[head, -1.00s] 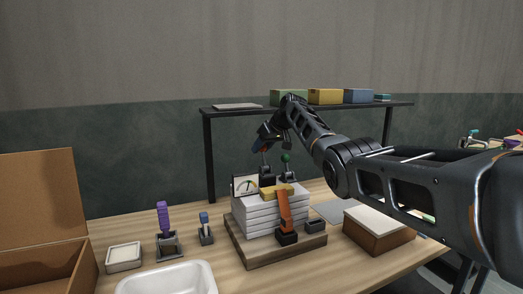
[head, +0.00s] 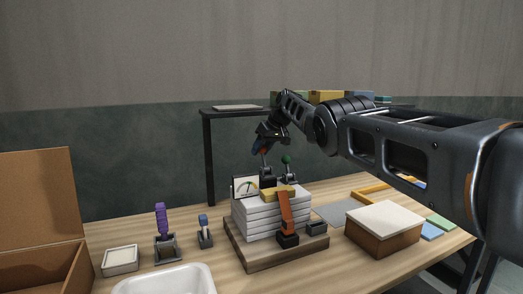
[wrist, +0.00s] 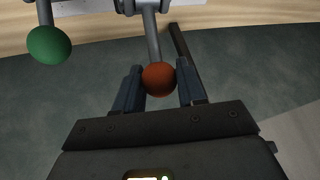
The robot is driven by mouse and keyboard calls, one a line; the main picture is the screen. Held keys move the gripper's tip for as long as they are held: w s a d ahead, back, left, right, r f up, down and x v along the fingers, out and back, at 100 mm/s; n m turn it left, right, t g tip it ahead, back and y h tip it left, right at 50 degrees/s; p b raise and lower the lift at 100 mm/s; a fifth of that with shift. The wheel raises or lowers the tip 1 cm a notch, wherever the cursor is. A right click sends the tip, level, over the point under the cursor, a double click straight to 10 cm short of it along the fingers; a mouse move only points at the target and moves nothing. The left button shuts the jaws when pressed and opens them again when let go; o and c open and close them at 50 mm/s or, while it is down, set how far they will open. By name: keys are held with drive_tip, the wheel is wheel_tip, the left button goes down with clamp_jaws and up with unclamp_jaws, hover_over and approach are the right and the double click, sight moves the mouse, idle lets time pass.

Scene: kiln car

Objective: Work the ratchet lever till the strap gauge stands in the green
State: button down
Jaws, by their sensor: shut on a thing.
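My gripper (wrist: 160,88) is shut on the red-orange ball knob (wrist: 158,79) of a grey lever (wrist: 152,35); the fingers sit on either side of the ball. In the head view my gripper (head: 263,148) is above the back of the white slab stack (head: 262,220), and the knob is mostly hidden. A second lever with a green knob (head: 287,159) stands just to the right; this green knob (wrist: 49,45) is at the left in the wrist view. The gauge (head: 244,187) has a white face with a green part and a dark needle; its exact reading is too small to tell.
An orange strap piece (head: 285,212) hangs over the stack's front, on a wooden board (head: 265,257). A white-topped brown box (head: 384,228) stands right. A shelf (head: 225,109) runs behind.

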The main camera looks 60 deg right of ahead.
drive_tip(key=shift+w+a+f, duration=0.1)
idle(0.3)
drive_tip(key=c, duration=0.8)
unclamp_jaws()
drive_tip(key=shift+o, duration=0.2)
drive_tip(key=shift+v, duration=3.85)
